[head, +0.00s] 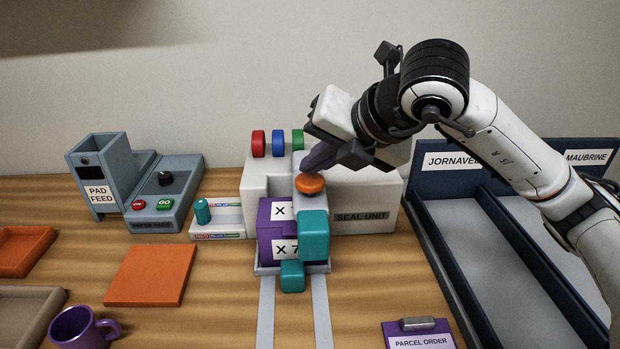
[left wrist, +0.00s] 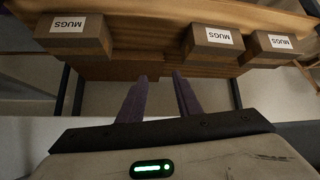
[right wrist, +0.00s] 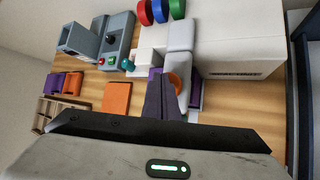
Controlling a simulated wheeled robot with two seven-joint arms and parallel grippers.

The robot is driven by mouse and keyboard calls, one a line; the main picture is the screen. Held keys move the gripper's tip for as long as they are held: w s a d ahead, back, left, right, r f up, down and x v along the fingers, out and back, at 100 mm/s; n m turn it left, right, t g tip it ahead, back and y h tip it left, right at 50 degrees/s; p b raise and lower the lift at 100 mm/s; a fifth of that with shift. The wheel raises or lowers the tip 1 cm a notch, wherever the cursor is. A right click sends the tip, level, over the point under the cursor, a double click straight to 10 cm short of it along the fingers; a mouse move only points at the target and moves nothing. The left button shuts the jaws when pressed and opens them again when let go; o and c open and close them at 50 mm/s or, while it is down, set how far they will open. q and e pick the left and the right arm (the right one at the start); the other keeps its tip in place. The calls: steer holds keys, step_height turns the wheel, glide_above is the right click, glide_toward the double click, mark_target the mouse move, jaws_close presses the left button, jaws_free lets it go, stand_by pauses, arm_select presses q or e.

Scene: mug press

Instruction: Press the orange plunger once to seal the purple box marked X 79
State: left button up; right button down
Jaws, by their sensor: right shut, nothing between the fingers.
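The purple box (head: 266,248) with white labels reading "X 7", the rest hidden, sits in the seal unit (head: 365,192). Teal blocks (head: 314,234) stand in front of its right part. The orange plunger (head: 309,184) is a round cap above the box; it shows partly in the right wrist view (right wrist: 175,82), behind the fingers. My right gripper (head: 308,166) is shut and empty, its fingertips at or just above the plunger; I cannot tell if they touch. My left gripper (left wrist: 160,82) is open and empty, pointing at a shelf away from the seal unit.
Red, blue and green knobs (head: 278,143) top the seal unit. A pad feed (head: 103,180) stands left, the Jornavel and Maubrine bays (head: 430,190) right. A purple mug (head: 75,328), an orange pad (head: 150,275) and a clipboard (head: 418,336) lie in front. Boxes marked MUGS (left wrist: 75,40) sit on the shelf.

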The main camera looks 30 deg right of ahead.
mark_target(313, 181)
steer(key=shift+f+b, duration=0.85)
stand_by(0.6)
steer(key=shift+s+f+b, duration=0.2)
steer(key=shift+f+b, duration=0.3)
steer(key=shift+f, duration=0.2)
stand_by(0.5)
steer(key=shift+r, duration=0.1)
steer(key=shift+w+r+p, duration=0.15)
steer(key=shift+r+p, duration=0.8)
steer(key=shift+r, duration=0.6)
step_height(313, 181, up, 5)
steer(key=p, duration=0.3)
steer(key=shift+p, duration=0.35)
